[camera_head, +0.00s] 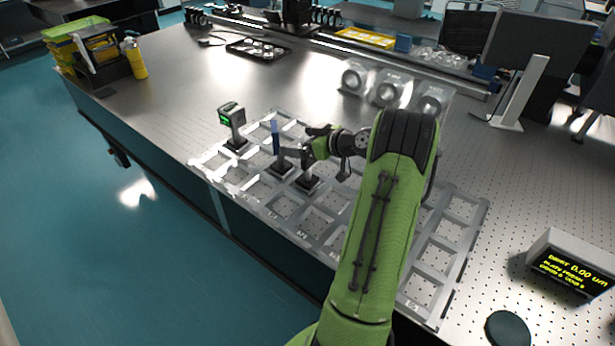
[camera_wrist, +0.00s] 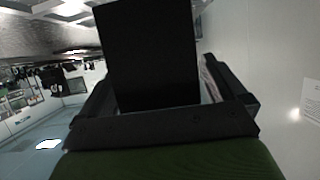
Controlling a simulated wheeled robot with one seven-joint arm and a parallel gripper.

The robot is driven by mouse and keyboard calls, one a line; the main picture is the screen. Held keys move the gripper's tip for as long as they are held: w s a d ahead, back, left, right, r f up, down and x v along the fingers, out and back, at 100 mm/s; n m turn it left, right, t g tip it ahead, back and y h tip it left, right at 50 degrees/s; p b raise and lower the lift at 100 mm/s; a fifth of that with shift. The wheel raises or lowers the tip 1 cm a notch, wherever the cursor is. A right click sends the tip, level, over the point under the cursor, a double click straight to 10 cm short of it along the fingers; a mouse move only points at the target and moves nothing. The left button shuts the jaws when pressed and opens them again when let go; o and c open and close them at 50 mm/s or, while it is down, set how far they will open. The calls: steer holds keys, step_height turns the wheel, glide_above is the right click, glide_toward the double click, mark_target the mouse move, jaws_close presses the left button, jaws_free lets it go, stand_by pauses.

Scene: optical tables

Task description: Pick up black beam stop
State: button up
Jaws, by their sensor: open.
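The black beam stop (camera_head: 308,182) stands on its dark base in a compartment of the silver grid tray (camera_head: 413,309). My gripper (camera_head: 310,150) is at its upper part, which is partly hidden in the head view. In the wrist view a flat black plate (camera_wrist: 152,55), seemingly the beam stop's, fills the space between my open fingers (camera_wrist: 155,90). Whether the fingers touch it cannot be told.
Left of the beam stop stand a blue plate on a post (camera_head: 275,137) and a meter with a green display (camera_head: 232,116). Clear round-holed parts (camera_head: 388,90) stand behind. A readout box (camera_head: 570,265) and dark disc (camera_head: 508,329) are at right. The table's left middle is clear.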

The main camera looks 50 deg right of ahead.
jaws_close()
steer(key=shift+r, duration=0.1)
stand_by(0.5)
